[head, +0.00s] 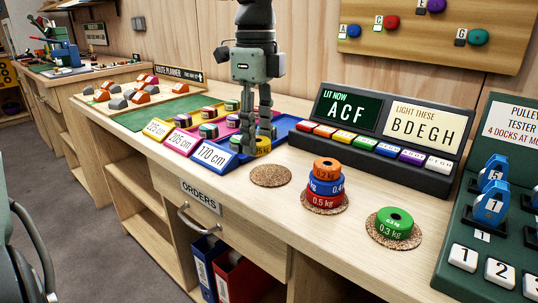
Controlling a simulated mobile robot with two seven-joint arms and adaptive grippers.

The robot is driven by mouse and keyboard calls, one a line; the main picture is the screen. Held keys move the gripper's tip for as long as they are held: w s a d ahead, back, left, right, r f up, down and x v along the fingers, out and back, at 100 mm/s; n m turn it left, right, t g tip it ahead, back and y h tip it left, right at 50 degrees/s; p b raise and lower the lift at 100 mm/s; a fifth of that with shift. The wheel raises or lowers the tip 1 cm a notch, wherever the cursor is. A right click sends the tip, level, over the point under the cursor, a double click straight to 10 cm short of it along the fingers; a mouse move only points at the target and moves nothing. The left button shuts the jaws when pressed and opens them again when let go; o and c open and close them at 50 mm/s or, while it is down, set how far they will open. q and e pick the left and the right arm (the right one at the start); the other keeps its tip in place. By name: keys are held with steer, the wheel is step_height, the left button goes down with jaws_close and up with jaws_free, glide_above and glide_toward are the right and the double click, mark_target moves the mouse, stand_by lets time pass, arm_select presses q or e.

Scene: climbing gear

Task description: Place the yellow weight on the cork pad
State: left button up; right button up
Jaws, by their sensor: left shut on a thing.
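My left gripper (256,143) comes down from the top of the head view and is shut on the yellow weight (263,147). The fingers partly hide the weight. It appears at the front right part of the blue 170 cm tray; I cannot tell whether it touches the tray. A bare cork pad (270,176) lies just in front of it on the bench. A second cork pad (343,206) bears a stack of a red, a blue and an orange weight (326,184). A third cork pad (417,240) bears a green weight (394,223). My right gripper is not in view.
Yellow, pink and blue trays (288,124) with several small coloured things stand left and behind. A lit sign console (385,130) stands behind the stack. A green pulley tester (500,235) is at right. The wooden bench's front edge (245,190) runs close before the bare pad.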

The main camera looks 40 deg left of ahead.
mark_target(270, 174)
arm_select(q)
steer(key=shift+w+d+f, duration=0.25)
steer(key=shift+w+f, duration=0.1)
steer(key=shift+w, duration=0.2)
steer(key=shift+w+d+f, duration=0.25)
steer(key=shift+w+f, duration=0.1)
steer(key=shift+w, duration=0.2)
steer(key=shift+w+f, duration=0.15)
steer(key=shift+w, duration=0.05)
step_height(270, 174, down, 4)
steer(key=shift+r+p, duration=0.1)
steer(key=shift+p, duration=0.2)
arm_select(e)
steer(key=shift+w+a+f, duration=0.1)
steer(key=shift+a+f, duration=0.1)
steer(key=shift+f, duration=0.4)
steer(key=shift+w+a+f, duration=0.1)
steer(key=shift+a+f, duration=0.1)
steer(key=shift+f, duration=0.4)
arm_select(q)
steer(key=shift+f, duration=0.25)
steer(key=o, duration=1.1)
steer(key=shift+o, duration=1.3)
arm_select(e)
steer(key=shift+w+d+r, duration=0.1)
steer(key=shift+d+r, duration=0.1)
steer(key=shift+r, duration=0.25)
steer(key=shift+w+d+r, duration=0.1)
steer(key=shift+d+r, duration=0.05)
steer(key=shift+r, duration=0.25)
